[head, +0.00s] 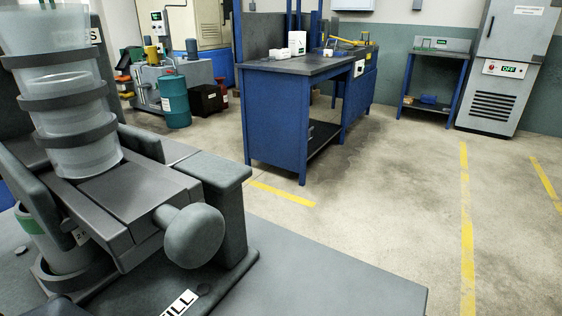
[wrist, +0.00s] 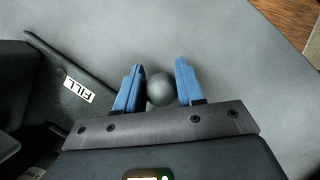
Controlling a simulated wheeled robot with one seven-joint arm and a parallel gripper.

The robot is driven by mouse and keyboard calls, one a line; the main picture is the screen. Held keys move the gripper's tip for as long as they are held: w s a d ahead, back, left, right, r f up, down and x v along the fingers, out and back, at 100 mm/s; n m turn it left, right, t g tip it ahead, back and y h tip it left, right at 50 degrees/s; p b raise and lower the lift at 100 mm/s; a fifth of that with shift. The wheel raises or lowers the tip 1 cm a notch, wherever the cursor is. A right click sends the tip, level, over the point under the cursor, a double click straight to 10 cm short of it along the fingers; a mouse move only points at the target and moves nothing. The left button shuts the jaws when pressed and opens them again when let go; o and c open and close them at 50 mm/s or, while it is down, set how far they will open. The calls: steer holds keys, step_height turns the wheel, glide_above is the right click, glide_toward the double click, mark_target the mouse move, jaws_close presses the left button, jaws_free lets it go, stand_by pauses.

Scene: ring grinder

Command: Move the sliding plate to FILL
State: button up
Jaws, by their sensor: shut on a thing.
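The sliding plate (head: 150,205) is a flat grey bar between two side rails in the head view. Its end carries a large round grey knob (head: 195,237). The white FILL label (head: 180,305) lies on the base below the knob. In the wrist view the FILL label (wrist: 78,89) is at the left. My gripper (wrist: 158,72) has its two blue fingers on either side of a round grey knob (wrist: 161,89) and is shut on it. My gripper does not show in the head view.
A clear ringed cylinder (head: 65,110) stands over the plate, tilted in the picture. A clear cup with a green band (head: 65,245) is below. The grey table top (head: 330,285) is bare at the right. A blue workbench (head: 275,120) stands beyond, across open floor.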

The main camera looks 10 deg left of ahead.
steer(key=shift+w, duration=0.1)
jaws_close()
steer(key=w+b, duration=0.1)
steer(key=w+d, duration=0.1)
steer(key=w, duration=0.1)
steer(key=shift+d+f+b, duration=0.1)
steer(key=shift+f+b, duration=0.05)
steer(key=shift+b, duration=0.25)
steer(key=shift+w+d+r, duration=0.15)
steer(key=shift+w+r, duration=0.1)
steer(key=o, duration=1.1)
jaws_free()
steer(key=p+v, duration=0.1)
steer(key=v, duration=0.6)
steer(key=shift+r, duration=0.3)
